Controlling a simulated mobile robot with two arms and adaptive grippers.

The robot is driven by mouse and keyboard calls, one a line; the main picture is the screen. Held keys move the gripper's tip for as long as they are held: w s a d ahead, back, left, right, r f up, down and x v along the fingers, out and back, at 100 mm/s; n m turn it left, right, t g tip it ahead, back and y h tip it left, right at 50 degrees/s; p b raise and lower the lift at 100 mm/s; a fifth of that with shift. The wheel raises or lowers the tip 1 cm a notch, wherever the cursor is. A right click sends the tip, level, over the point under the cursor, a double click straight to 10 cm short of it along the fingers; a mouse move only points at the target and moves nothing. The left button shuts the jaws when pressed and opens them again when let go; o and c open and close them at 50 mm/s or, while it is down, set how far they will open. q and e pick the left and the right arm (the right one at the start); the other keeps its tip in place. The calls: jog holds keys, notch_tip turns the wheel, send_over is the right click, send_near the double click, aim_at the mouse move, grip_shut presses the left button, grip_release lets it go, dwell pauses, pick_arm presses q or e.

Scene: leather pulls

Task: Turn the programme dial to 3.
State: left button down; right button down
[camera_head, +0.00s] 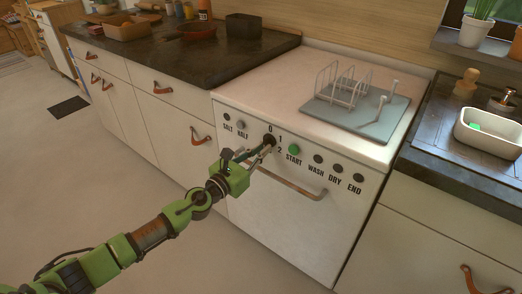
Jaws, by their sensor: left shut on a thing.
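The programme dial (269,138) is a small dark knob on the front panel of the white dishwasher (270,205). The figures 0, 1 and 2 show around it. A mark below, perhaps the 3, is mostly covered by my gripper. My left gripper (265,149) reaches in from the lower left and is shut on the dial. The fingers hide much of the dial, so I cannot tell where it points. My right gripper is out of view.
A green START button (294,149) sits just right of the dial. The bar handle (290,184) runs below the gripper. A dish rack (345,88) stands on a grey mat on top.

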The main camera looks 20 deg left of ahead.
pick_arm(q)
jog(key=shift+f, duration=0.1)
jog(key=c, duration=2.1)
grip_release()
jog(key=shift+c, duration=0.2)
jog(key=v, duration=1.2)
